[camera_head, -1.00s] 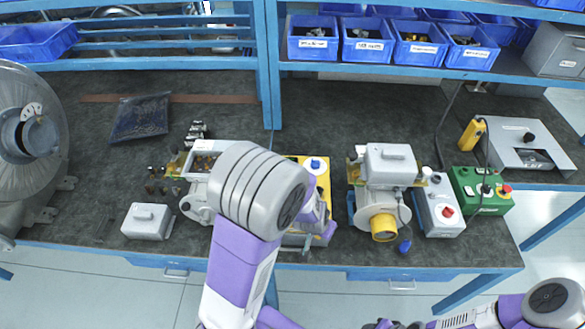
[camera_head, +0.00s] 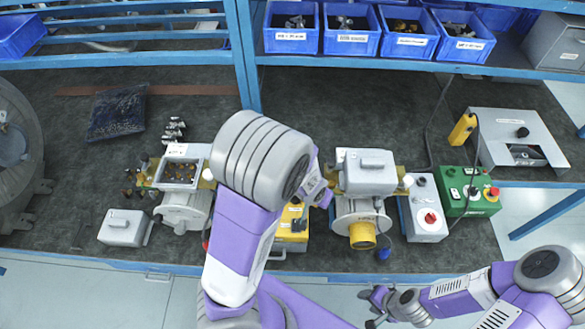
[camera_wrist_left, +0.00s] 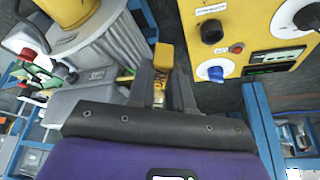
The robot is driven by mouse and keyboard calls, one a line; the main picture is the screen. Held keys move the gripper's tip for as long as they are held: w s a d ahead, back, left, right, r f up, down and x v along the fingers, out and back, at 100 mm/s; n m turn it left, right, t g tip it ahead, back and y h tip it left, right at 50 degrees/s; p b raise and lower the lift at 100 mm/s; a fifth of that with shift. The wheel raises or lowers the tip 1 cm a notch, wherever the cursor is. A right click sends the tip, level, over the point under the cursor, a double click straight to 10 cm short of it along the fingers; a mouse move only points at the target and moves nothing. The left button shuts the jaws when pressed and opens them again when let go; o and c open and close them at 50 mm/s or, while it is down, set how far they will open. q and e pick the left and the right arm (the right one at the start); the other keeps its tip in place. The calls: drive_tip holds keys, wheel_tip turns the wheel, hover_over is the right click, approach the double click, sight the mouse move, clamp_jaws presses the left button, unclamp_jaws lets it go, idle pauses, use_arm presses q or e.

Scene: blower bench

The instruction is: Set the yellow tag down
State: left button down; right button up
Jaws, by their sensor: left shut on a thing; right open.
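The yellow tag (camera_wrist_left: 163,57) shows in the left wrist view, between the fingers of my left gripper (camera_wrist_left: 162,88), which is shut on it. Only part of the tag shows above the dark fingers. In the head view my left arm covers most of that gripper, and I cannot make out the tag there. My right gripper (camera_head: 374,305) is open and empty, low in the head view, in front of the bench's front edge.
A yellow control box (camera_head: 292,240) is partly behind my left arm; its knobbed panel fills the upper right of the left wrist view. A blower unit (camera_head: 366,175) stands right of it, then a grey box (camera_head: 428,226) and a green box (camera_head: 470,203). Blue bins (camera_head: 352,28) line the shelf.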

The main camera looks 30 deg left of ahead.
use_arm(q)
drive_tip(key=shift+r, duration=0.1)
drive_tip(key=shift+d, duration=0.1)
idle(0.3)
drive_tip(key=shift+s+d, duration=0.1)
drive_tip(key=shift+s, duration=0.1)
